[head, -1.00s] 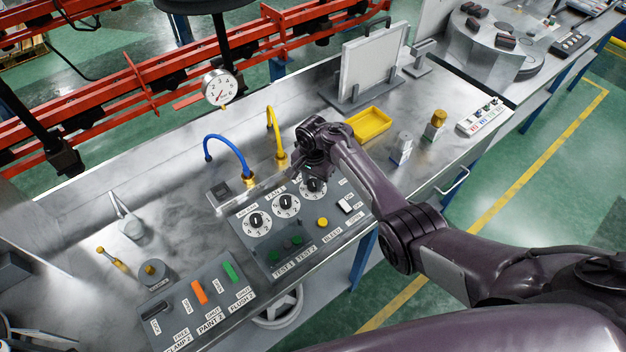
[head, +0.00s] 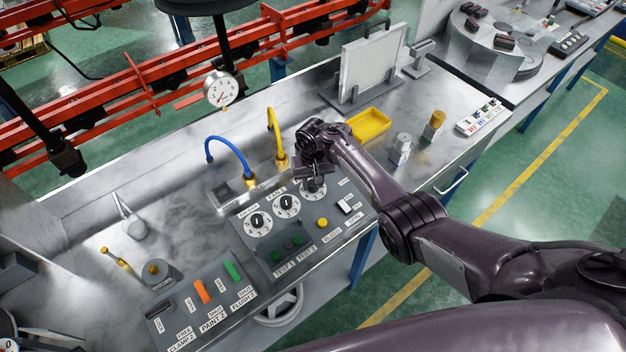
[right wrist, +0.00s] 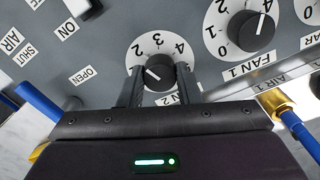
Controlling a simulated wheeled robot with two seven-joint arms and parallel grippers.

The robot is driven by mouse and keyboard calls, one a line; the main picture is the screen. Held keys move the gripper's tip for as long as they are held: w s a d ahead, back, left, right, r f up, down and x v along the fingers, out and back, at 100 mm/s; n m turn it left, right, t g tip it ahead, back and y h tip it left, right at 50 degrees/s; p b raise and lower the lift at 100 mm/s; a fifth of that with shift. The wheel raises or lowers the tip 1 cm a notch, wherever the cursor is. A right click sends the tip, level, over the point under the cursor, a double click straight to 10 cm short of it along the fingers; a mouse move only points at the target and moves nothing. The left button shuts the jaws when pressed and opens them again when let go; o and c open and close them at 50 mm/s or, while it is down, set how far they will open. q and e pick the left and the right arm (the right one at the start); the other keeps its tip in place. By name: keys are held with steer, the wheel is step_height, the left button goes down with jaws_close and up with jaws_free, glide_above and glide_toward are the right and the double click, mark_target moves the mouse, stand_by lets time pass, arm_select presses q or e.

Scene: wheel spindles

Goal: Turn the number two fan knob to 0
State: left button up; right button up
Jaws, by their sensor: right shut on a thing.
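The number two fan knob (right wrist: 159,72) is a black round knob on a white numbered dial in the right wrist view. Its white pointer line slants toward the upper left there; I cannot tell the exact setting. My right gripper (right wrist: 160,80) is shut on the knob, one finger on each side. In the head view my right gripper (head: 316,182) is over the rightmost of three dials on the grey control panel (head: 335,222) and hides most of that knob. The FAN 2 label is partly hidden by my gripper in the wrist view. My left gripper is not in view.
The FAN 1 knob (right wrist: 250,30) is beside the held knob. Blue (head: 232,150) and yellow (head: 271,125) hoses rise behind the panel. A yellow button (head: 322,222) and white switch (head: 345,206) are close by. A yellow tray (head: 369,124) lies behind my right arm.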

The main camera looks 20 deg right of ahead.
steer(key=n, duration=0.5)
steer(key=shift+n, duration=0.3)
steer(key=n, duration=0.5)
steer(key=shift+b, duration=0.35)
steer(key=n+b, duration=0.1)
steer(key=n, duration=0.4)
steer(key=shift+f, duration=0.1)
steer(key=n+b, duration=0.2)
steer(key=n, duration=0.3)
steer(key=shift+n, duration=0.3)
steer(key=o, duration=1)
steer(key=shift+c, duration=0.2)
step_height(320, 180, up, 8)
steer(key=shift+p, duration=0.55)
